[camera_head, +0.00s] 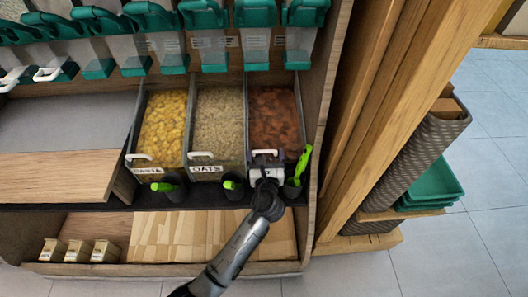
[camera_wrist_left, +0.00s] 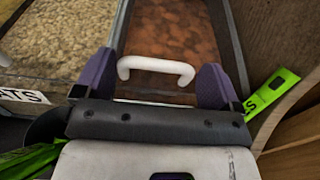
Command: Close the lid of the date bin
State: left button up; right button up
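The date bin (camera_head: 274,115) is the right one of three bins on the shelf and holds reddish-brown dates; it fills the upper middle of the left wrist view (camera_wrist_left: 170,35). Its white handle (camera_wrist_left: 155,66) is at the bin's front edge. Whether its clear lid is raised or down, I cannot tell. My left gripper (camera_head: 267,160) is at the front of the date bin, over the handle. In the left wrist view its two purple fingers (camera_wrist_left: 155,80) are spread, one on each side of the handle, with small gaps. My right gripper is not in view.
The oats bin (camera_head: 218,120) and pasta bin (camera_head: 163,120) stand to the left. Green-handled scoops sit in dark holders below the bins, one (camera_head: 299,170) close right of my gripper. A wooden side panel (camera_head: 330,100) bounds the right. Green-lidded dispensers (camera_head: 210,30) hang above.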

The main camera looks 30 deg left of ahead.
pick_arm(q)
jog(key=shift+o, duration=0.4)
jog(key=shift+s+d+f, duration=0.1)
jog(key=shift+s+d, duration=0.1)
jog(key=shift+s, duration=0.15)
jog(key=p+v, duration=0.4)
jog(key=v, duration=0.9)
jog(key=shift+s+d, duration=0.2)
jog(key=shift+s, duration=0.05)
